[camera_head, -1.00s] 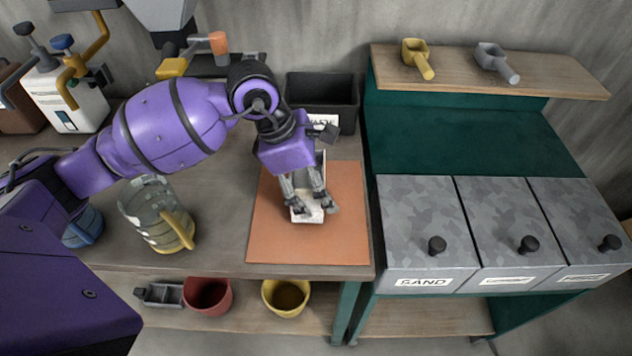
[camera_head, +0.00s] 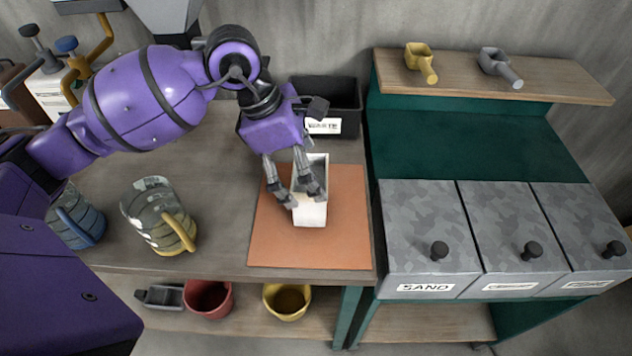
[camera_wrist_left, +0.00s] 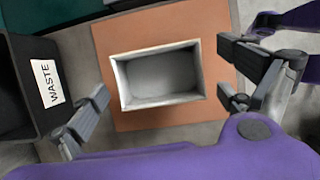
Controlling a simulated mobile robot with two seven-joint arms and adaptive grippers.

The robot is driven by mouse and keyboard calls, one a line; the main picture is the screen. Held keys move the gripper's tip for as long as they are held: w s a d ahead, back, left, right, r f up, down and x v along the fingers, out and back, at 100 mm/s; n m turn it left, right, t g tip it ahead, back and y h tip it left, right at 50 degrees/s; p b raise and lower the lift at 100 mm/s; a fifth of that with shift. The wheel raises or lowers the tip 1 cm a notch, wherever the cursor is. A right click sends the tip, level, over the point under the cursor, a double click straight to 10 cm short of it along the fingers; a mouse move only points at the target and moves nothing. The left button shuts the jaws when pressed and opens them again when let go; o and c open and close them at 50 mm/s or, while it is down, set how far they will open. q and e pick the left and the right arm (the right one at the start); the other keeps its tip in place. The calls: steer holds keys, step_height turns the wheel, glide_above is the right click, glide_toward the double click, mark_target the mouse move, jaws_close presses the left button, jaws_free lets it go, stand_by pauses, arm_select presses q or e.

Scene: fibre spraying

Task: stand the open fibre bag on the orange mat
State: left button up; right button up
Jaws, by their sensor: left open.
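The open fibre bag (camera_head: 311,212) is a white, box-shaped bag with an open top. It stands upright on the orange mat (camera_head: 345,235) in the head view. In the left wrist view the bag (camera_wrist_left: 119,84) shows its open mouth and pale grey inside, with the mat (camera_wrist_left: 215,25) around it. My left gripper (camera_head: 295,198) is open at the bag, its fingers spread. In the left wrist view the gripper (camera_wrist_left: 160,108) has one finger on each side of the bag, with visible gaps. My right gripper is not in view.
A black waste bin (camera_head: 345,98) stands behind the mat. A clear jug with a yellow handle (camera_head: 155,215) and a blue-handled jug (camera_head: 75,220) stand to the left. Lidded grey bins (camera_head: 420,220) are to the right. The mat's front part is clear.

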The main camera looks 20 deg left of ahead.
arm_select(q)
steer(key=v, duration=0.6)
steer(key=shift+c, duration=0.2)
stand_by(1.2)
